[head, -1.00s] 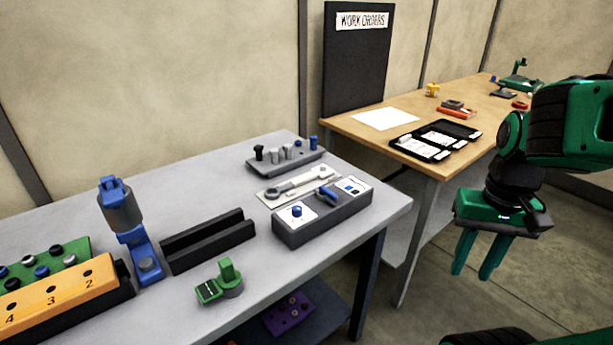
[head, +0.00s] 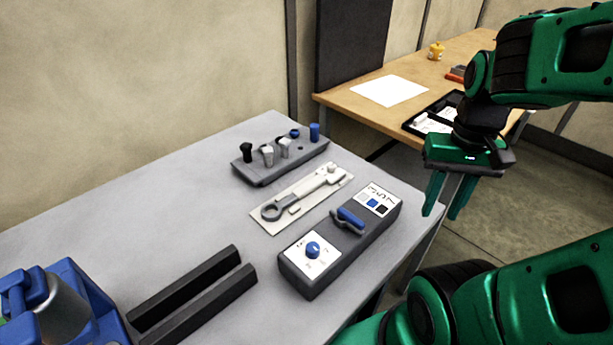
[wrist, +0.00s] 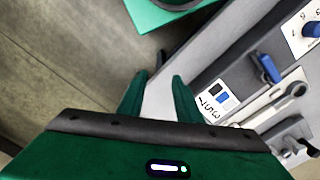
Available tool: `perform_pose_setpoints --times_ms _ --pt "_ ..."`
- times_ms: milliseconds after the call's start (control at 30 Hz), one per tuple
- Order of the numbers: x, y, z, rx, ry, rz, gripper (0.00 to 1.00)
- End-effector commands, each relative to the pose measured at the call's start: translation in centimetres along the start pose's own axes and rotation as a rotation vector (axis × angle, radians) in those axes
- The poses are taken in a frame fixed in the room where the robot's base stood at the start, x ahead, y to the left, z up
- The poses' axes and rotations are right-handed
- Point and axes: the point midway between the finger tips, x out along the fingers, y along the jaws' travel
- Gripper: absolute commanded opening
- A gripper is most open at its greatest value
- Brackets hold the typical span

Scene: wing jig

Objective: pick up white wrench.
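The white wrench (head: 304,194) lies flat on a pale board (head: 262,222) on the grey table, its ring end toward the left front. In the wrist view its ring end (wrist: 296,90) shows near the right edge. My gripper (head: 444,212) hangs to the right of the wrench, just past the table's right end, fingers pointing down. Its fingers are apart with nothing between them, as the wrist view (wrist: 158,76) also shows.
A dark control box (head: 318,265) with a blue knob and blue lever stands in front of the wrench. A grey holder (head: 262,172) with several pegs stands behind it. Black rails (head: 190,300) are at the front left. A wooden table (head: 345,100) stands behind.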

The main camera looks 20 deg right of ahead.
Motion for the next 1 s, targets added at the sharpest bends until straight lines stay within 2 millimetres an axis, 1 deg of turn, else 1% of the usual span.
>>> perform_pose_setpoints --times_ms 233,267,300,367,467,533,567,667,767,867,900,967,1000 --pt "0.0 0.0 0.0 0.0 0.0 0.0 0.31" --pt "0.0 0.0 0.0 0.0 0.0 0.0 0.34" --pt "0.0 0.0 0.0 0.0 0.0 0.0 0.43" --pt "-0.5 0.4 0.8 0.003 0.011 -0.007 0.44" --pt "-1.0 -0.3 0.0 0.029 0.013 -0.007 0.44" --pt "-1.4 -1.4 -1.2 0.065 0.012 -0.005 0.44" --pt "-1.7 -2.0 -1.8 0.084 0.012 -0.005 0.44" --pt "-2.6 -4.7 -4.1 0.163 0.013 -0.004 0.44" --pt "-3.4 -8.1 -6.4 0.248 0.014 -0.004 0.44" --pt "-3.9 -11.9 -8.2 0.334 0.015 -0.004 0.44" --pt "-4.1 -13.5 -8.9 0.367 0.016 -0.004 0.44" --pt "-4.3 -15.9 -9.7 0.416 0.017 -0.003 0.44" --pt "-4.4 -17.5 -10.1 0.448 0.017 -0.004 0.44"
